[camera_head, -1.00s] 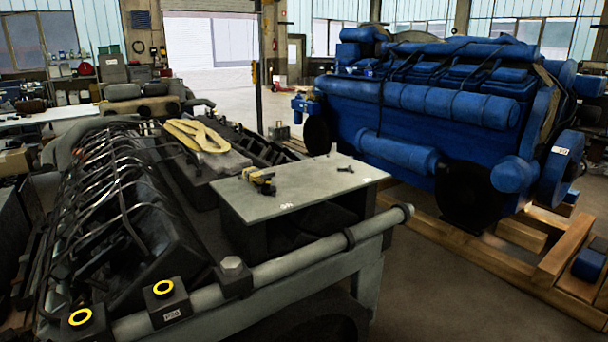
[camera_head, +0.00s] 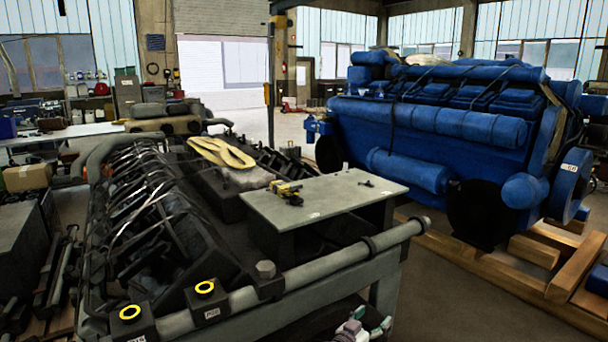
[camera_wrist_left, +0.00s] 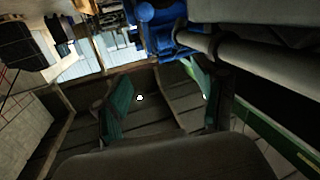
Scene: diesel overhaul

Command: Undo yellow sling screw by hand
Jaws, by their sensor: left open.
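A flat yellow sling (camera_head: 222,152) lies looped on top of the dark engine at left. A small yellow-and-black fitting (camera_head: 287,192) lies on the grey plate (camera_head: 320,207); I cannot tell whether it is the sling's screw. Small dark screw-like parts (camera_head: 366,183) are on the same plate. My left gripper (camera_head: 371,318) shows at the bottom edge, in front of the engine stand and well below the plate. In the left wrist view its green-padded fingers (camera_wrist_left: 165,100) are apart with nothing between them. My right gripper is out of view.
The stand's front rail (camera_head: 340,262) runs between my left gripper and the plate. Two black blocks with yellow rings (camera_head: 205,288) sit by it. A blue engine (camera_head: 430,135) rests on timber beams (camera_head: 535,250) at right. Open floor lies between the stands.

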